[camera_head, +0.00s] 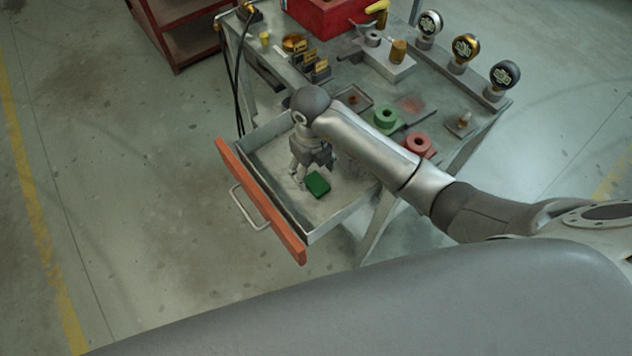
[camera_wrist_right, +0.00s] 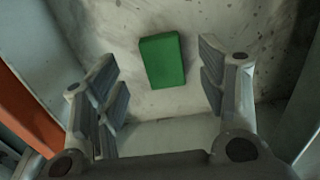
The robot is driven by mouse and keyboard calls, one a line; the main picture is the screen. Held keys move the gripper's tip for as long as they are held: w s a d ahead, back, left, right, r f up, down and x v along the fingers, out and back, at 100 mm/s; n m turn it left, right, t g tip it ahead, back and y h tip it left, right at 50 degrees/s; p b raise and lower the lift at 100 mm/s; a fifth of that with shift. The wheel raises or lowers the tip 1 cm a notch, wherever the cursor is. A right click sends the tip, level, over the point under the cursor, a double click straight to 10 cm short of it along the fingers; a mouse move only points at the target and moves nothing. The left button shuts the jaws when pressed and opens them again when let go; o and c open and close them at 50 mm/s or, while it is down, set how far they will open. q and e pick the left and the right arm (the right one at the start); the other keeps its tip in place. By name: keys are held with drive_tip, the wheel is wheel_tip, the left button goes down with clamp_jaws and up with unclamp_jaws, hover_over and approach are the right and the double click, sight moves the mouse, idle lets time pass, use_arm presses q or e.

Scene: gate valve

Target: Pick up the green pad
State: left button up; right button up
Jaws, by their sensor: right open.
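The green pad (camera_head: 317,184) lies flat on the floor of the open drawer (camera_head: 280,210). My right gripper (camera_head: 301,176) reaches down into the drawer, just left of the pad in the head view. In the right wrist view the pad (camera_wrist_right: 162,60) shows between and beyond the two open fingers of my right gripper (camera_wrist_right: 160,90). The fingers are apart and empty, and neither visibly touches the pad. My left gripper is not in view.
The drawer's orange front (camera_head: 262,203) with its metal handle stands out from the workbench (camera_head: 350,80). The bench top holds gauges (camera_head: 463,47), a green ring part (camera_head: 387,119), a red ring part (camera_head: 419,145) and a red box (camera_head: 325,14). Open floor lies left.

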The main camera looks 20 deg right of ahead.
sight(312, 178)
wheel_tip(312, 178, down, 4)
drive_tip(key=shift+w+f, duration=0.1)
drive_tip(key=shift+c, duration=0.5)
drive_tip(key=c, duration=0.5)
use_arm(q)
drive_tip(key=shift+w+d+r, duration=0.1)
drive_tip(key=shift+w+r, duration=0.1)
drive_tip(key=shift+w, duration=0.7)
use_arm(e)
drive_tip(key=shift+c, duration=1.3)
